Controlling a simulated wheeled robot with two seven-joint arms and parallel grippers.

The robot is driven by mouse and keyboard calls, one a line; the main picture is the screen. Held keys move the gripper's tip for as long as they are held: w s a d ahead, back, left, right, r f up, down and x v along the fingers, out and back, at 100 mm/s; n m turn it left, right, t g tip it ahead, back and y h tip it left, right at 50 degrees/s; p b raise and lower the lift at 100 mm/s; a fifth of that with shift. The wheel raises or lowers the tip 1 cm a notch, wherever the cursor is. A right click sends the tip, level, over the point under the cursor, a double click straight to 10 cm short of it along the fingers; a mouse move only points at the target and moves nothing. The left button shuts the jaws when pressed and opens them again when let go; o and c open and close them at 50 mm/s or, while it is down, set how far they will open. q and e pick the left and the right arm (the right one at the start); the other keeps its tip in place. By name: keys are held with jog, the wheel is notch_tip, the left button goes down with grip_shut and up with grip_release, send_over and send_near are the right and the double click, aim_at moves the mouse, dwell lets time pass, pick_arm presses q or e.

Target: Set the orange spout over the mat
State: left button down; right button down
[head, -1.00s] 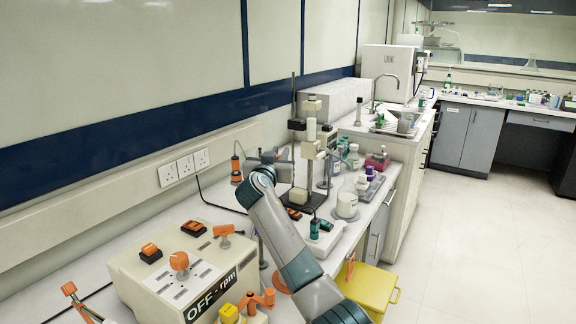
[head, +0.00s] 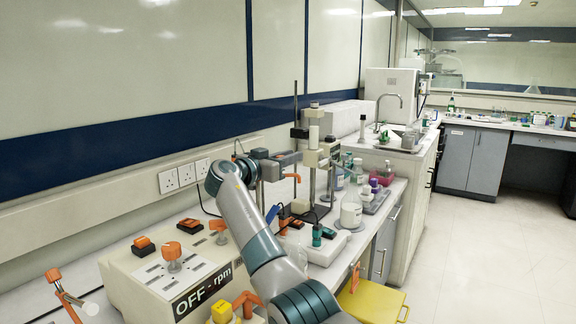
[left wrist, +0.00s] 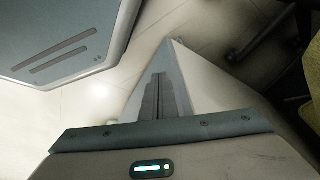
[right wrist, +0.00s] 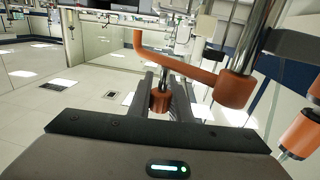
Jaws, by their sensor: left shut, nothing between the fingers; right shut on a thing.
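The orange spout (right wrist: 190,65) shows in the right wrist view as a bent arm running left from a collar on an upright metal rod. A small orange knob (right wrist: 159,101) hangs under it on a short pin. My right gripper (right wrist: 160,92) is shut on this knob; in the head view the gripper (head: 292,159) is beside the tall stand, and the spout is mostly hidden. A round grey disc, which looks like the mat (head: 350,230), lies under a white bottle; I cannot be sure of it. My left gripper (left wrist: 159,97) is shut and empty above the floor.
The beige box marked OFF - rpm (head: 190,275) stands at the left front. A yellow bin (head: 372,300) is below the bench edge. The floor at right is clear.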

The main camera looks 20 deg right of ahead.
jog(key=s+m+g+h, duration=0.1)
jog(key=g, duration=0.1)
jog(key=s+m+g+h, duration=0.1)
jog(key=g, duration=0.1)
jog(key=shift+s+r+m, duration=0.1)
jog(key=shift+s+m, duration=0.05)
jog(key=shift+m, duration=0.25)
pick_arm(q)
jog(key=shift+f+p, duration=0.35)
pick_arm(e)
jog(key=shift+s+m+g, duration=0.25)
jog(key=shift+m+g, duration=0.05)
jog(key=shift+g, duration=0.1)
pick_arm(q)
jog(key=shift+s, duration=0.1)
pick_arm(e)
jog(key=c, duration=1.6)
grip_release()
jog(key=shift+a, duration=0.15)
